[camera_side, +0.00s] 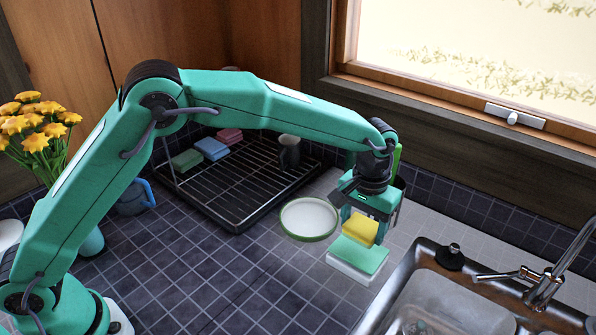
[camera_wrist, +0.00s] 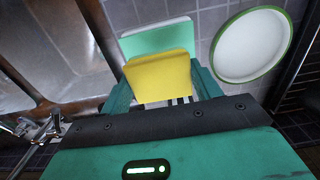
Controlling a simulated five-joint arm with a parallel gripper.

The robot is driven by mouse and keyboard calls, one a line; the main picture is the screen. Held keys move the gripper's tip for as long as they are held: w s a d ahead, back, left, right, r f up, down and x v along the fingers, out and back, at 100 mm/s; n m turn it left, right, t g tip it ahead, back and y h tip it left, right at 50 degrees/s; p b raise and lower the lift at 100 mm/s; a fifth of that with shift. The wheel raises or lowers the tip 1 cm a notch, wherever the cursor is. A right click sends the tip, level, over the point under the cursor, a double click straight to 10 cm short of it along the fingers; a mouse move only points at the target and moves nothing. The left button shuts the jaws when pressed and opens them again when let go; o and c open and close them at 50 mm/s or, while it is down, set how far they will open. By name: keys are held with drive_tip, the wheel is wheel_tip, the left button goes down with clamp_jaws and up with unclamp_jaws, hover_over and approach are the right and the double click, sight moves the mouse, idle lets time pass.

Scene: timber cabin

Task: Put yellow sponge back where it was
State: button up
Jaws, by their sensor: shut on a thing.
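My gripper (camera_side: 372,213) is shut on the yellow sponge (camera_side: 362,230). In the side view the sponge is just above a green sponge with a white underside (camera_side: 358,254); I cannot tell whether the two touch. In the wrist view the yellow sponge (camera_wrist: 160,77) sits between the fingers of my gripper (camera_wrist: 163,88). The green sponge (camera_wrist: 155,38) shows beyond it, partly hidden by the yellow one.
A white plate with a green rim (camera_side: 309,219) lies left of my gripper. A black dish rack (camera_side: 238,205) holds green, blue and pink sponges and a dark mug (camera_side: 289,152). The sink (camera_side: 395,300) is at front right. Tiles in front of the rack are clear.

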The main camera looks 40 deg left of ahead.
sight(361, 238)
drive_tip(key=shift+f, duration=0.1)
drive_tip(key=shift+f, duration=1.95)
drive_tip(key=shift+f, duration=0.1)
drive_tip(key=o, duration=0.8)
drive_tip(key=shift+o, duration=0.4)
wheel_tip(361, 238, up, 12)
drive_tip(key=shift+r, duration=0.15)
